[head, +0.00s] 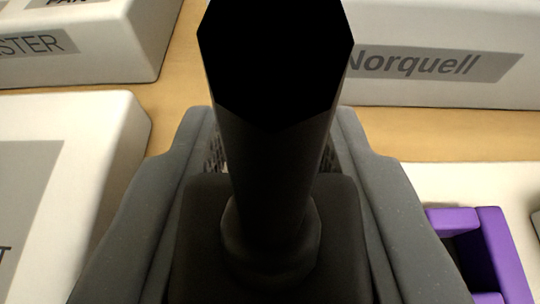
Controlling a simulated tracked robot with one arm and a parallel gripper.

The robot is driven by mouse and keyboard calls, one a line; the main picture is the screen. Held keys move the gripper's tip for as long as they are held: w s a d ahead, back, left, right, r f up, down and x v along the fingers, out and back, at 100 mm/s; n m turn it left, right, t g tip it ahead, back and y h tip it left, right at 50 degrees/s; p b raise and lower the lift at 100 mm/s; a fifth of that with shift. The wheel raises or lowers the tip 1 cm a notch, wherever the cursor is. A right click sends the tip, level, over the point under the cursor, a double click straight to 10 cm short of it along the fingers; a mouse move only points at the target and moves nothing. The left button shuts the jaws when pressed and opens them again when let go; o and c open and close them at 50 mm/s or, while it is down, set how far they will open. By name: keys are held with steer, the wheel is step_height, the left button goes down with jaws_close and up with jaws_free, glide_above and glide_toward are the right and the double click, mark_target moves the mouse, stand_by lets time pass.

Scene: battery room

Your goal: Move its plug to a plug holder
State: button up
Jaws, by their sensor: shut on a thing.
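A dark plug (200,245) is between the two grey fingers of my gripper (272,145), which is shut on it. A collar and a thick dark cable (275,165) rise from the plug toward the camera, and the cable's black upper end hides much of the middle of the view. The plug's far end is hidden. A purple frame-like piece (497,245) is at the lower right, beside the right finger and apart from it. It may be a plug holder, but only part of it shows.
White boxes with grey labels surround the gripper: one marked "Norquell" (450,25) at the upper right, one ending "STER" (125,35) at the upper left, one at the left (100,125). Strips of tan surface (440,135) show between them.

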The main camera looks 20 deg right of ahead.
steer(key=shift+f+b, duration=0.3)
steer(key=shift+f, duration=0.2)
stand_by(0.6)
steer(key=o, duration=0.7)
steer(key=shift+p+v, duration=0.6)
steer(key=shift+v, duration=4.9)
steer(key=shift+a+f, duration=0.1)
